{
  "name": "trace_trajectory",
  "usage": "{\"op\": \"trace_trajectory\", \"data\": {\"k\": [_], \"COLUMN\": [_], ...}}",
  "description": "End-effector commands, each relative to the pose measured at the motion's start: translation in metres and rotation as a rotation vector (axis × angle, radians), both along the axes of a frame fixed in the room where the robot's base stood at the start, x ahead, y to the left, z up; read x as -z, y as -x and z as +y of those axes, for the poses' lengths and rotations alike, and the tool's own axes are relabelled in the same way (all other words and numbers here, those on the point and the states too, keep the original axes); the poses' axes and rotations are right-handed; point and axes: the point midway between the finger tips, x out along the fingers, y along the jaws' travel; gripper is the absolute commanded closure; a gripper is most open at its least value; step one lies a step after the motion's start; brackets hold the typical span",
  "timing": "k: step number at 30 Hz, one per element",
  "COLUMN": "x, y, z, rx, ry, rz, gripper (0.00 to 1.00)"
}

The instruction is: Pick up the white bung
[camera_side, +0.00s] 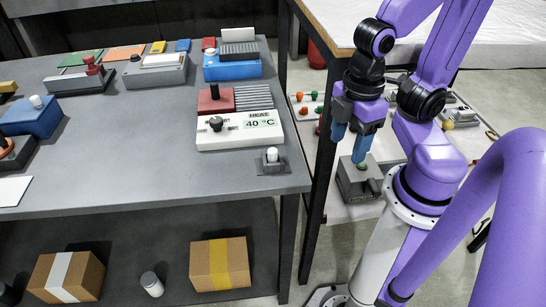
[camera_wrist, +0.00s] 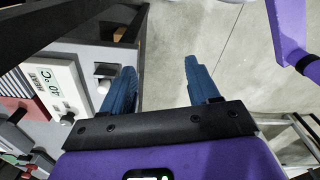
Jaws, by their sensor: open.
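A small white bung (camera_side: 272,155) stands upright in a dark grey holder (camera_side: 273,167) at the near right corner of the grey table. In the wrist view the white bung (camera_wrist: 104,70) shows just left of the left finger. My gripper (camera_side: 350,142) hangs right of the table edge, apart from the bung. In the wrist view my gripper (camera_wrist: 160,68) is open, with only bare floor showing between its fingers.
A white panel (camera_side: 240,131) reading HEAT 40 °C sits behind the bung. The grey tabletop (camera_side: 130,150) is clear to its left. A blue block (camera_side: 32,120) with a white knob stands far left. A grey block (camera_side: 352,180) with a green knob lies below my gripper.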

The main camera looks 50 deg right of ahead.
Motion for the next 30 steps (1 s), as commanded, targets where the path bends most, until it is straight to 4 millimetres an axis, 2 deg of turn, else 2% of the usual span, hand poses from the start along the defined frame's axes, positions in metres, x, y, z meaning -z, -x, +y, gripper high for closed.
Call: {"op": "trace_trajectory", "data": {"k": [17,23,30], "x": [0.002,0.018,0.044], "y": [-0.002,-0.016,-0.042], "z": [0.001,0.009,0.027], "rx": [-0.008,-0.098,-0.268], "ry": [0.019,0.201,0.544], "rz": [0.004,0.029,0.050], "gripper": [0.43,0.43,0.43]}}
